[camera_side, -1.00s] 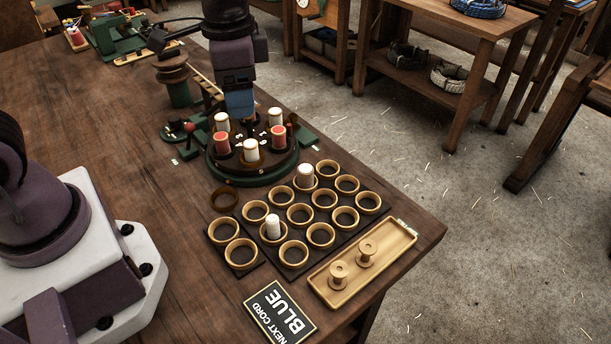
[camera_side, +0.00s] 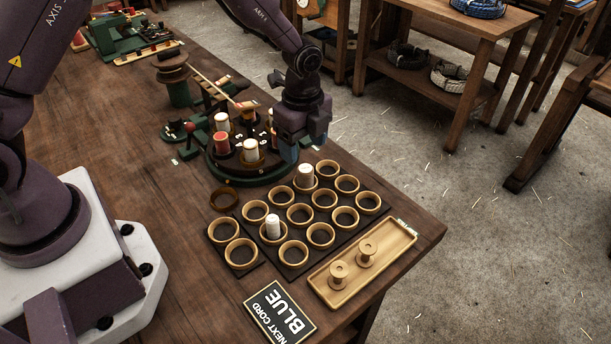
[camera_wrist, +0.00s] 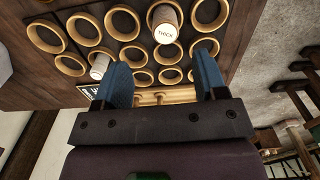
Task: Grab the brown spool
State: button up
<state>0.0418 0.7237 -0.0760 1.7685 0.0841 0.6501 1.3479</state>
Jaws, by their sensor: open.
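I cannot clearly make out a brown spool; two bare tan wooden spools (camera_side: 339,274) stand in the wooden tray at the front right. Other spools stand on the round green-and-dark turntable (camera_side: 222,176): a red one (camera_side: 221,143) and white ones (camera_side: 250,150). My gripper (camera_side: 289,151) points down at the turntable's right edge and hides part of it. In the wrist view my blue fingers (camera_wrist: 162,72) are apart with nothing held between them. Below them lie ring holders, and the tan spools (camera_wrist: 158,97) show small between the fingers.
A dark board of round wooden holders (camera_side: 299,213) lies in front, two holding white spools (camera_side: 305,176); one is labelled THICK (camera_wrist: 165,32) in the wrist view. The tray (camera_side: 391,252) and a sign reading NEXT CORD BLUE (camera_side: 280,312) are near the table's edge. The left tabletop is clear.

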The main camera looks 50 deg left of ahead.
aim_at(306, 169)
jog(key=f, duration=0.7)
jog(key=shift+w+f, duration=0.35)
jog(key=shift+f, duration=0.05)
jog(key=c, duration=1)
